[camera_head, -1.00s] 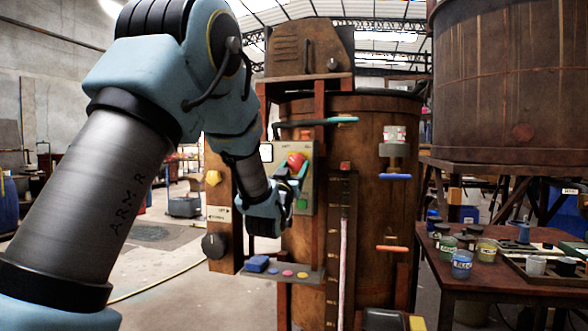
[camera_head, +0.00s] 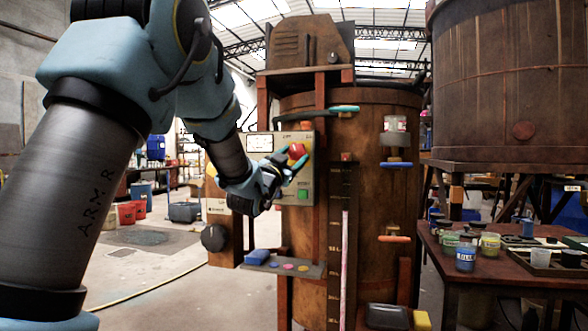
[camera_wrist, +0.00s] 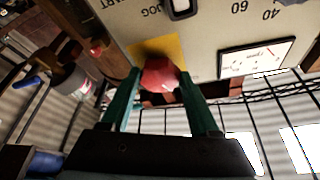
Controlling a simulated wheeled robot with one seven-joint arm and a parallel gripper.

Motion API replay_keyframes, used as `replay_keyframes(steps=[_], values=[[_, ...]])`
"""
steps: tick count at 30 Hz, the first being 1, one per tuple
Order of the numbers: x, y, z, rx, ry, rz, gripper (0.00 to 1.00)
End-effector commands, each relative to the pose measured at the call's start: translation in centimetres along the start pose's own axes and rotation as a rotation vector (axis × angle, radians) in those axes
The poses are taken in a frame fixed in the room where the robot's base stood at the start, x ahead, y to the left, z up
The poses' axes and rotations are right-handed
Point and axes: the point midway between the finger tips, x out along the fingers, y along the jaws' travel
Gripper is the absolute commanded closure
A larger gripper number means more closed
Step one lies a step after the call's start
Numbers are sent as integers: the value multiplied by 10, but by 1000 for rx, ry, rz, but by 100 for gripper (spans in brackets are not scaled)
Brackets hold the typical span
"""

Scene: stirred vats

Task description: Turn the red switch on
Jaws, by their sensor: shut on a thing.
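The red switch (camera_head: 297,151) is a red knob on a yellow plate, on the upper right of a pale control panel (camera_head: 265,143) fixed to the wooden vat. In the wrist view the red knob (camera_wrist: 159,75) sits between the two teal fingers of my gripper (camera_wrist: 164,88). My gripper (camera_head: 288,168) is shut on the knob, with a finger on each side of it. The fingers hide the knob's sides, and I cannot tell its setting.
A green button (camera_head: 303,194) sits below the knob on the panel. A small shelf (camera_head: 283,265) with a blue block and coloured buttons juts out below. A black dial (camera_head: 214,238) is at lower left. A table (camera_head: 500,262) with paint jars stands at right.

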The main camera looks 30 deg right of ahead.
Motion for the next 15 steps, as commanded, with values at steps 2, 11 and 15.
replay_keyframes(steps=[2,11,15], values=[[-2,0,4,68,2,25,94],[-1,-4,2,333,1,135,94],[0,-6,1,455,-1,186,94]])
